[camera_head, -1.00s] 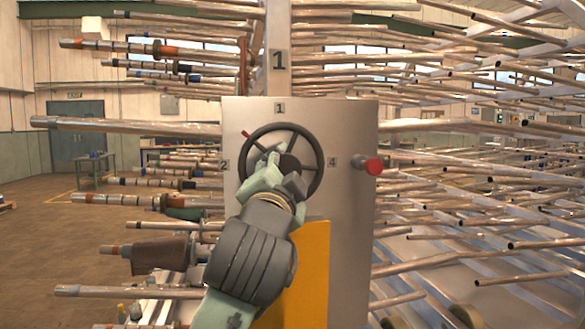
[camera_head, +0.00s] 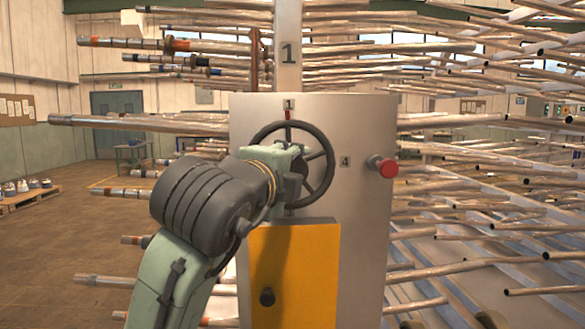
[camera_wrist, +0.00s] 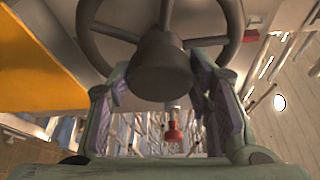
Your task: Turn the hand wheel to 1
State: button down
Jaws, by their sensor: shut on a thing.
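The dark hand wheel (camera_head: 332,166) is on the front of a grey panel (camera_head: 365,220). Its small red pointer (camera_head: 288,115) is at the top, in line with the label 1 (camera_head: 289,104). Label 4 (camera_head: 345,161) is to the right; label 2 is hidden behind my arm. My gripper (camera_head: 290,170) is at the middle of the wheel, coming from the lower left. In the wrist view, the fingers of my gripper (camera_wrist: 160,82) stand either side of the round central hub (camera_wrist: 160,60) and are shut on it. The fingertip contact is partly hidden.
A red button (camera_head: 387,168) sticks out at the panel's right side. A yellow plate (camera_head: 310,265) with a dark knob (camera_head: 267,297) is below the wheel. Long pipes (camera_head: 140,122) project on both sides. Open floor (camera_head: 75,240) lies at left.

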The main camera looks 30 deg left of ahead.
jog(key=shift+m, duration=0.3)
dwell(0.4)
jog(key=c, duration=0.8)
grip_release()
jog(key=v, duration=1.2)
jog(key=shift+r, duration=0.1)
